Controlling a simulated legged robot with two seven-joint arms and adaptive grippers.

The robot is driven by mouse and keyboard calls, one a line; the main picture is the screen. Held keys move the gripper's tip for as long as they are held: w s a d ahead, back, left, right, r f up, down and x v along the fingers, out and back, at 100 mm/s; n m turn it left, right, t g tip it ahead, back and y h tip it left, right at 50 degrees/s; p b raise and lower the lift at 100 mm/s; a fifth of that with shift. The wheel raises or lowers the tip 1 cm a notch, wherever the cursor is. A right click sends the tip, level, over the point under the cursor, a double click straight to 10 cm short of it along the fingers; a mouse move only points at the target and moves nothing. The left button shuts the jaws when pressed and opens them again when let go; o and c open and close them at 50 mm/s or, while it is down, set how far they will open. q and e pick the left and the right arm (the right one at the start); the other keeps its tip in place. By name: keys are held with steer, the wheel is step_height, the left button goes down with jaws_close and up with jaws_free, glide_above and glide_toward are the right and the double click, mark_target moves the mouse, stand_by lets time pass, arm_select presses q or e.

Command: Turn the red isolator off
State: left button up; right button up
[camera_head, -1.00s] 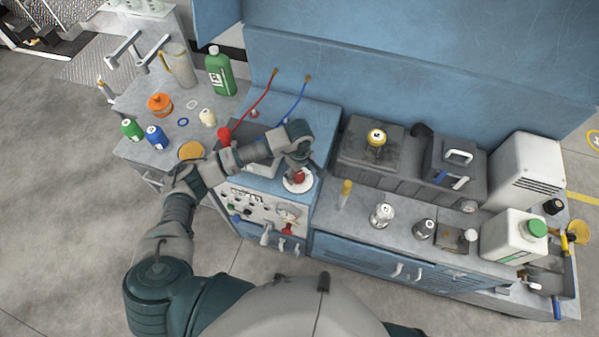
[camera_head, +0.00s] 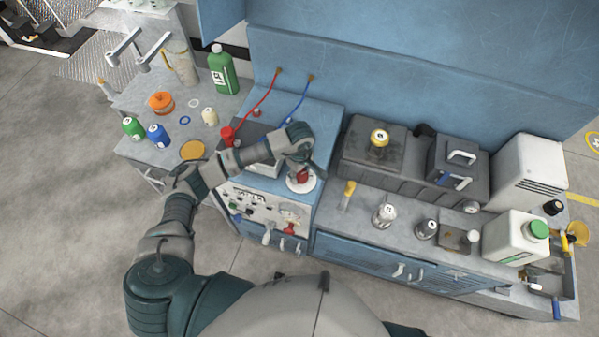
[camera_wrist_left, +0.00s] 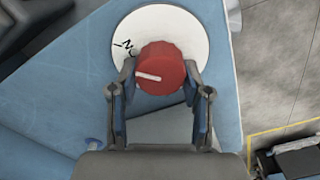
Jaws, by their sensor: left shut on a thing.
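The red isolator (camera_head: 302,176) is a round red knob on a white disc (camera_head: 292,187), at the right end of the blue cabinet top in the head view. In the left wrist view the knob (camera_wrist_left: 160,68) has a white line pointing left and slightly up. Black letters, partly hidden, show on the disc (camera_wrist_left: 190,27) at the knob's upper left. My left gripper (camera_head: 303,174) is over the knob from above. In the left wrist view its fingers (camera_wrist_left: 160,75) are shut on the knob's two sides. My right gripper is not in view.
Red and blue hoses (camera_head: 264,101) rise behind my left arm. A front panel (camera_head: 262,210) with switches and a red handle sits below the isolator. A dark tank (camera_head: 360,150) and several bottles stand on the right bench. Bottles and jars stand on the left bench.

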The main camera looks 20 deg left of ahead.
arm_select(q)
steer(key=shift+f, duration=0.1)
steer(key=n+b, duration=0.1)
steer(key=n, duration=0.2)
steer(key=shift+s+b, duration=0.1)
steer(key=shift+b, duration=0.2)
steer(key=n+b, duration=0.1)
steer(key=n, duration=0.2)
steer(key=shift+s, duration=0.1)
steer(key=n, duration=0.2)
steer(key=shift+n+b, duration=0.3)
steer(key=shift+b, duration=0.05)
steer(key=n+b, duration=0.1)
steer(key=n, duration=0.4)
steer(key=shift+s+d, duration=0.15)
steer(key=shift+n, duration=0.9)
steer(key=shift+r+n, duration=0.2)
steer(key=shift+n, duration=1)
